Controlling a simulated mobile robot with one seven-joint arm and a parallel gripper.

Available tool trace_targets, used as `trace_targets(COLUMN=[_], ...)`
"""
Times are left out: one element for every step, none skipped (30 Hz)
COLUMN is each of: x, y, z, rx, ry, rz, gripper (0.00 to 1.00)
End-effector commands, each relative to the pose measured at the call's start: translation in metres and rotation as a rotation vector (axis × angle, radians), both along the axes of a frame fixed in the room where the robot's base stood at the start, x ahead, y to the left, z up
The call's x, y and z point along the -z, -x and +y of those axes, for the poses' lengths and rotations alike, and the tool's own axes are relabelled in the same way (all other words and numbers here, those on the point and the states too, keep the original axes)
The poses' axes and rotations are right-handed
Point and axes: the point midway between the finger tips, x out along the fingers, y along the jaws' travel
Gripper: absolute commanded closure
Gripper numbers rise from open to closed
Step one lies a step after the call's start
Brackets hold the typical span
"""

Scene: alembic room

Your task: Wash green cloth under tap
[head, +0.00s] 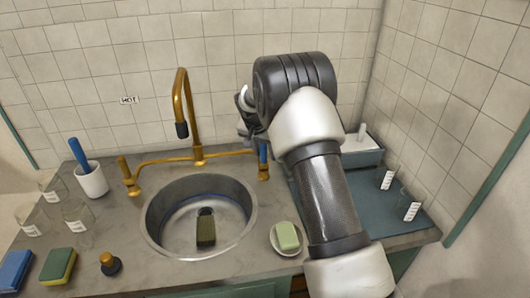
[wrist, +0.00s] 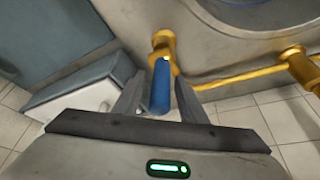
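A dark olive-green block-like piece (head: 206,231) lies in the round metal sink (head: 152,222), beside the drain; I cannot tell whether it is the green cloth. The brass tap (head: 182,95) arches over the sink, and no water shows below its spout. Its right handle is blue (head: 263,155), and it also shows in the wrist view (wrist: 161,88). My gripper (wrist: 160,80) is open, with one finger on either side of the blue handle and small gaps visible. In the head view, my arm hides most of the gripper.
A pale green bar (head: 288,236) sits on a dish right of the sink. A yellow-green sponge (head: 58,267), a blue sponge (head: 15,270), a white cup (head: 92,181) and glass beakers stand left. A grey-blue tray (head: 400,215) lies right, near the tiled wall.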

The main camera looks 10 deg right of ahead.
Motion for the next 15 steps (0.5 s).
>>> trace_targets(x=[-0.0001, -0.0002, -0.0002, -0.0002, -0.0003, -0.0003, -0.0003, -0.0003, -0.0003, -0.0004, -0.0004, -0.0004, 0.0000, 0.0005, 0.0017], y=[0.0000, 0.0001, 0.0001, 0.0001, 0.0002, 0.0002, 0.0002, 0.0002, 0.0002, 0.0002, 0.0002, 0.0002, 0.0002, 0.0002, 0.0000], z=[0.0000, 0.0000, 0.0000, 0.0000, 0.0000, 0.0000, 0.0000, 0.0000, 0.0000, 0.0000, 0.0000, 0.0000, 0.0001, 0.0001, 0.0003], rx=[0.000, 0.000, 0.000, 0.000, 0.000, 0.000, 0.000, 0.000, 0.000, 0.000, 0.000, 0.000, 0.000, 0.000, -0.001], ry=[0.000, 0.000, 0.000, 0.000, 0.000, 0.000, 0.000, 0.000, 0.000, 0.000, 0.000, 0.000, 0.000, 0.000, 0.000], rz=[0.000, 0.000, 0.000, 0.000, 0.000, 0.000, 0.000, 0.000, 0.000, 0.000, 0.000, 0.000, 0.000, -0.002, -0.008], gripper=[0.62, 0.67, 0.74, 0.79, 0.84, 0.91, 0.96, 1.00, 1.00, 1.00, 1.00, 1.00, 1.00, 1.00, 1.00])
